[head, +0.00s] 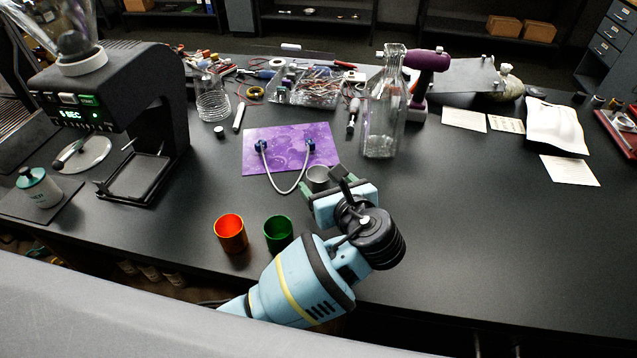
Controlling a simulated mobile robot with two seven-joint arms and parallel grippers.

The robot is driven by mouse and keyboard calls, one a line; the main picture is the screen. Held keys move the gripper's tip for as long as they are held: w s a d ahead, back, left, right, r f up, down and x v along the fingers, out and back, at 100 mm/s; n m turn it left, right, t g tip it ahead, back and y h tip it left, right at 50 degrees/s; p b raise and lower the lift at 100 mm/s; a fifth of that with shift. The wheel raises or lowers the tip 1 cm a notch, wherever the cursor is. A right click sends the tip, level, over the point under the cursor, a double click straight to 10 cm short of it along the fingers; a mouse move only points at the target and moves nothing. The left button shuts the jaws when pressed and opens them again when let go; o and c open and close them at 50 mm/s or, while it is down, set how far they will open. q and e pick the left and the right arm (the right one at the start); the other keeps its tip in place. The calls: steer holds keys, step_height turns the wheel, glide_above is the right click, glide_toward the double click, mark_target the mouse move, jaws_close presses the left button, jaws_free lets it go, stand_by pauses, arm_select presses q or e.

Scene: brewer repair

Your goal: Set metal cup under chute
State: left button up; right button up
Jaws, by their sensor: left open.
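A small grey metal cup (317,177) stands on the dark table at the front edge of the purple mat. My left gripper (323,183) is open at the cup, with its green-tipped fingers close around the cup's near side. I cannot tell whether they touch it. The black grinder (145,85) with a lit green display and a clear hopper stands at the left. Its chute outlet is not clearly visible. A black framed tray (137,178) lies at the grinder's foot. My right gripper is not in view.
An orange cup (230,234) and a green cup (278,233) stand left of my gripper near the front edge. A glass bottle (384,110) stands behind. The table's right front is clear.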

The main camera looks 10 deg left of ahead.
mark_target(315, 170)
arm_select(q)
steer(key=shift+x, duration=2.7)
steer(key=shift+d, duration=0.1)
steer(key=shift+c, duration=0.2)
steer(key=c, duration=1.1)
step_height(315, 170, up, 10)
steer(key=shift+r, duration=0.1)
steer(key=shift+s+a+f+m+t+h, duration=0.4)
steer(key=shift+s+a+f+m+h, duration=0.25)
steer(key=shift+s+a+m+h, duration=0.9)
steer(key=shift+s+a+f+m+t+h, duration=0.4)
steer(key=shift+s+a+f+m+h, duration=0.45)
steer(key=shift+a, duration=1.25)
steer(key=shift+s+a+f+m+t+h, duration=0.4)
steer(key=shift+s+a+m+h, duration=0.55)
steer(key=shift+a+h, duration=0.75)
